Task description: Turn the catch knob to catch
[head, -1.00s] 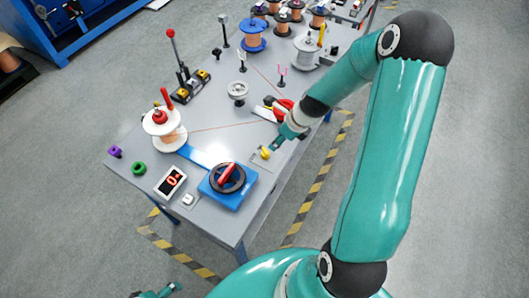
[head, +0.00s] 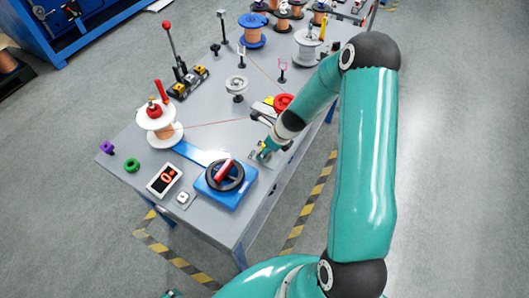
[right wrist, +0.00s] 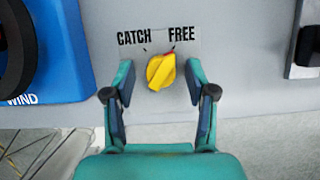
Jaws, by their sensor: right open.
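The catch knob (right wrist: 161,72) is yellow, on a grey plate marked CATCH at left and FREE at right. Its red mark points up and right, towards FREE. My right gripper (right wrist: 159,77) is open, with one finger on each side of the knob and a visible gap on both sides. In the head view my right gripper (head: 265,153) is down at the table's right edge and largely hides the knob. Of my left arm only a small teal bit shows at the bottom edge; its jaws cannot be made out.
The blue wind unit (head: 222,184) with a black wheel and red handle stands just left of the knob. A red part (head: 283,102) is close behind my right gripper.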

